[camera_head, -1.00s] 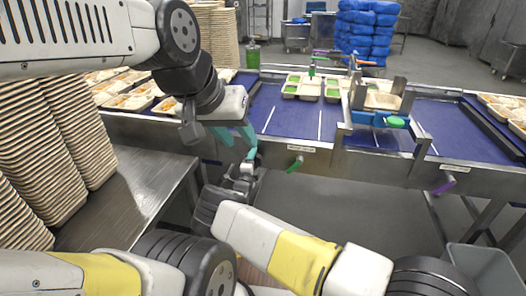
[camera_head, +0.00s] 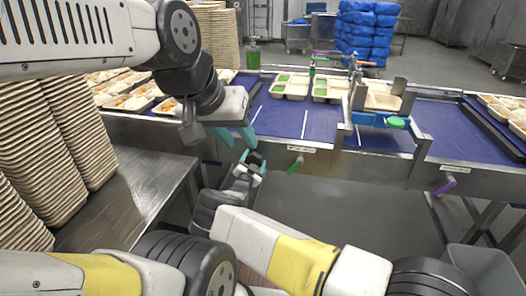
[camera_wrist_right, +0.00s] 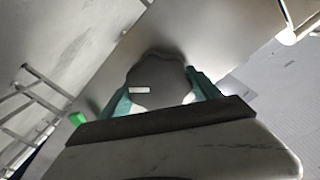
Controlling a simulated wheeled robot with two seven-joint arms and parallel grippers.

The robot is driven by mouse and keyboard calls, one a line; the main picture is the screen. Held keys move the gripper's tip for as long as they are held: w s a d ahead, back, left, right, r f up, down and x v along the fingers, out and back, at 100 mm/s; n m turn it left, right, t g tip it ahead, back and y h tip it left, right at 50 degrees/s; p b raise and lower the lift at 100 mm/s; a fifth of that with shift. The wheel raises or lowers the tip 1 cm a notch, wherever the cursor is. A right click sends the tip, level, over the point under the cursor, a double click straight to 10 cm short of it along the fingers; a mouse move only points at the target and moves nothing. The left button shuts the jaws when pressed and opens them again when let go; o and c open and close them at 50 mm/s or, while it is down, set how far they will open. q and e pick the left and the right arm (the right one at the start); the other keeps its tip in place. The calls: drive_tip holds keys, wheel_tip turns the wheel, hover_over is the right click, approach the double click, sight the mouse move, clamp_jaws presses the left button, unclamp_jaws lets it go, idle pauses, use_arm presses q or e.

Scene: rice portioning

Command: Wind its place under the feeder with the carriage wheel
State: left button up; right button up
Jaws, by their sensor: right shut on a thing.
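The carriage wheel appears in the right wrist view as a dark lobed knob (camera_wrist_right: 160,78) with a white mark, between the teal fingers of my right gripper (camera_wrist_right: 160,95), which is shut on it. In the head view my right gripper (camera_head: 250,167) is at the near side of the line, the dark knob (camera_head: 256,157) at its tip. My left gripper (camera_head: 236,137) hangs just above and left, its teal fingers apart and empty. A blue carriage (camera_head: 372,119) with upright metal plates and a pale tray (camera_head: 381,102) stands across the belt. I cannot single out the feeder.
Filled trays (camera_head: 290,86) sit on the blue belt (camera_head: 275,116). A green handle (camera_head: 296,165) and a purple handle (camera_head: 447,186) stick out from the front rail. Tray stacks (camera_head: 60,150) and a steel table (camera_head: 130,195) stand left; a grey bin (camera_head: 483,270) is low right.

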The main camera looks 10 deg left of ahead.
drive_tip(key=shift+f+n, duration=0.1)
drive_tip(key=shift+n, duration=1.6)
drive_tip(key=shift+a, duration=0.1)
drive_tip(key=o, duration=1.4)
